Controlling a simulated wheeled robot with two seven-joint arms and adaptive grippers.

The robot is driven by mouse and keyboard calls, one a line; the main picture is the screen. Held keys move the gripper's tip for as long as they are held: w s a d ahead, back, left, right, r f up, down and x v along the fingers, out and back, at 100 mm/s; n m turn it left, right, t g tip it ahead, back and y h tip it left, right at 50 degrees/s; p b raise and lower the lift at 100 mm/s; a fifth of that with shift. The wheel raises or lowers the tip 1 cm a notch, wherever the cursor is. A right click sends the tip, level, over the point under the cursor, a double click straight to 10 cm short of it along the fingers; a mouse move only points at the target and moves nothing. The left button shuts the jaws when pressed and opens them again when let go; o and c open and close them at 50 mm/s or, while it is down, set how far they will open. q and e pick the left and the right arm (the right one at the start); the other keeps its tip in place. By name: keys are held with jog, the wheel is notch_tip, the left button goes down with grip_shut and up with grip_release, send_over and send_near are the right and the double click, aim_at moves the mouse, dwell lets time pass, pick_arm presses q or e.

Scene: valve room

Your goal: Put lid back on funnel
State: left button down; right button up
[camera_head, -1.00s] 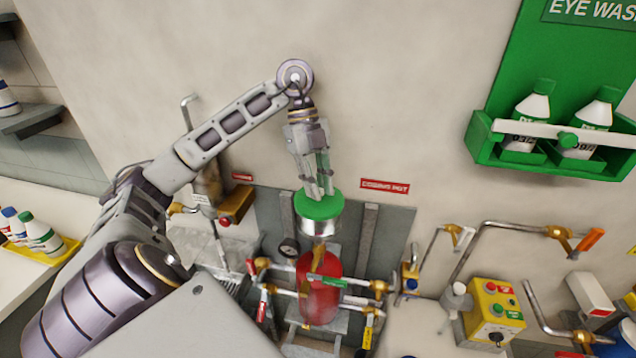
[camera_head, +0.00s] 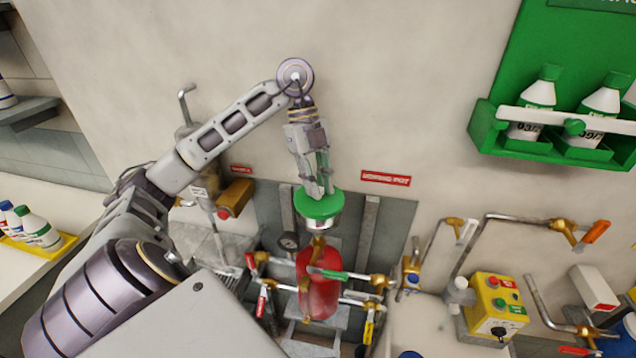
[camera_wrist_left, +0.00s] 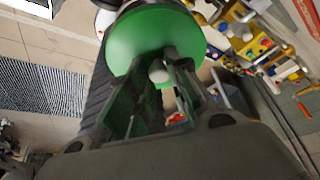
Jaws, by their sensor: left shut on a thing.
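The green lid (camera_head: 318,206) is a round disc, and it sits over the metal funnel (camera_head: 310,222) above the red tank (camera_head: 318,285). My left gripper (camera_head: 319,190) comes down from above and is shut on the lid's knob. In the left wrist view the lid (camera_wrist_left: 150,38) fills the top middle, with its pale knob (camera_wrist_left: 158,72) between the fingers (camera_wrist_left: 160,90). Whether the lid rests fully on the funnel rim cannot be told. The lid and fingers hide the funnel's mouth. My right gripper is not in view.
Pipes and valves with coloured handles (camera_head: 330,273) surround the red tank. A green eye wash rack (camera_head: 550,145) with two bottles hangs at the upper right. A yellow button box (camera_head: 494,305) stands at the lower right. The wall above the lid is clear.

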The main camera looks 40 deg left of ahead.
pick_arm(q)
jog(key=shift+r+p, duration=1.65)
jog(key=shift+r, duration=0.4)
jog(key=shift+f, duration=0.2)
jog(key=shift+f+b, duration=2.1)
jog(key=shift+b, duration=0.05)
jog(key=shift+f+b, duration=0.8)
jog(key=shift+f, duration=0.2)
jog(key=shift+f, duration=0.1)
dwell(0.3)
jog(key=c, duration=1.3)
grip_release()
jog(key=shift+o, duration=0.2)
